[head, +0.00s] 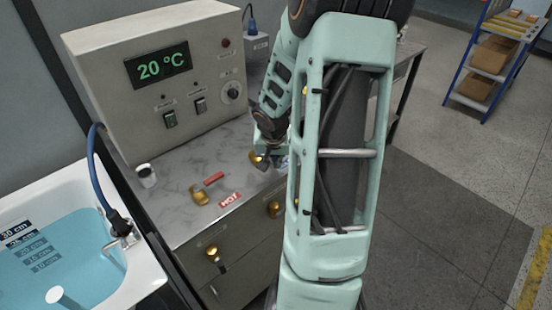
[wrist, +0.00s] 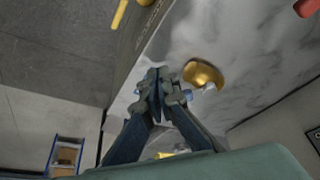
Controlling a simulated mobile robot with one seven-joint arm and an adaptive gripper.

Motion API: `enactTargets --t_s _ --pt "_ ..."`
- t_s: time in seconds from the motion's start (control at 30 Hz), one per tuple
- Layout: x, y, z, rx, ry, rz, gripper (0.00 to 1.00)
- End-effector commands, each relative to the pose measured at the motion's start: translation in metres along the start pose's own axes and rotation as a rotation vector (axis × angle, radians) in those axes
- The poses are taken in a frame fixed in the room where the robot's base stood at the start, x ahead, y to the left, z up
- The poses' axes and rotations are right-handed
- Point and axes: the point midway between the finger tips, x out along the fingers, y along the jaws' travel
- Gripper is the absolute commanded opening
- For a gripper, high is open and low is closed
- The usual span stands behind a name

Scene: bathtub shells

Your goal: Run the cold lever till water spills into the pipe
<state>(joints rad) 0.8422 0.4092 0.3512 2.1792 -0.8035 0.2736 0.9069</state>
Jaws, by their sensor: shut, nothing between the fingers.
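A brass lever base (head: 257,158), which I take for the cold one, stands on the marble counter, partly hidden by my gripper (head: 268,161). In the wrist view the brass base (wrist: 203,72) is just right of my gripper (wrist: 157,88). My gripper is shut and empty; bits of blue show around its fingers, and I cannot tell whether it touches the lever. The hot lever has a brass base (head: 200,195) and red handle (head: 213,179) beside a red HOT label (head: 230,199). A white pipe (head: 62,297) stands in the tub's blue water (head: 85,258).
The tub (head: 150,278) is at the left, with a depth scale (head: 38,248) and a hose-fed spout (head: 120,225). A control box (head: 150,95) reads 20 °C. A mug (head: 146,176) stands on the counter (head: 185,228). Brass knobs (head: 212,253) project from the front.

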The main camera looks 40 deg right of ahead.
Motion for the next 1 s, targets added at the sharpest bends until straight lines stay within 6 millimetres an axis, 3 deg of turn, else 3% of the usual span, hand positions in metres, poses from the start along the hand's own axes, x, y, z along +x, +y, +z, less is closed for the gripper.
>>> enactTargets --t_s 0.3,1.0 --pt "0.007 0.001 -0.022 0.0 -0.002 0.001 0.0" --pt "0.009 0.003 -0.025 0.001 -0.002 0.002 0.0"
